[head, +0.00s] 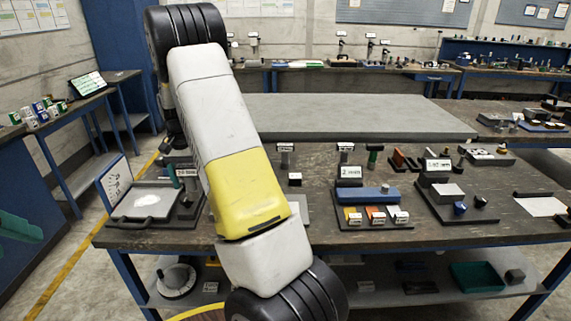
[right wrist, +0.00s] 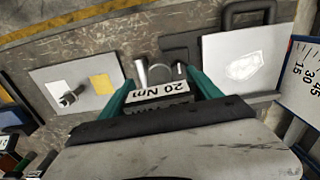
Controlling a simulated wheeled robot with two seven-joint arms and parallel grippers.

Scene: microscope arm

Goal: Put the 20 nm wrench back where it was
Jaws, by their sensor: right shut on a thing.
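My right gripper (right wrist: 163,98) has its teal fingers shut on the 20 nm wrench (right wrist: 160,90), on its block labelled "20 Nm". A metal end of the wrench sticks out beyond the block, over the workbench. In the head view, the "20 Nm" label (head: 187,172) shows beside a teal finger, partly behind my forearm. In the right wrist view, a pale pad with a white patch (right wrist: 243,66) lies right of the gripper. A teal piece at the left edge of the head view looks like my left gripper (head: 20,228); its jaw opening is unclear.
The wooden workbench (head: 420,232) has a dial board (head: 115,182) at its left end. A pale sheet with a metal tool and yellow patch (right wrist: 103,84) lies left of the gripper. A blue tray with labelled blocks (head: 367,193) stands right of my arm, which hides the bench's middle.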

